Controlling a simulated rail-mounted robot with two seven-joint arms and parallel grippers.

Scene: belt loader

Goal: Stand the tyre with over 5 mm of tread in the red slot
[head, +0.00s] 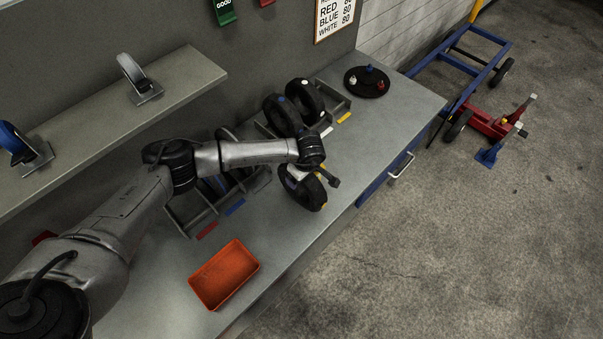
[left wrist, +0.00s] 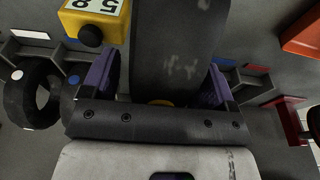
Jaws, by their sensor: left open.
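A black tyre (head: 302,192) stands on the bench below my left wrist. My left gripper (left wrist: 160,88) is open, with its purple pads on either side of this tyre (left wrist: 178,45); I cannot tell whether they touch it. A yellow gauge (left wrist: 95,18) with a black knob sits beside the tyre in the left wrist view; its upside-down digits look like a 5 and an 8. The slot with the red label (head: 206,231) is at the near end of the grey rack (head: 185,222) and looks empty. My arm partly hides that rack. My right gripper is not in view.
Two tyres (head: 282,115) (head: 304,98) stand in the farther rack, by white and yellow labels. Dark tyre shapes (head: 226,134) show behind my arm. An orange tray (head: 224,275) lies near the bench front. A dark round stand (head: 367,83) is at the far end.

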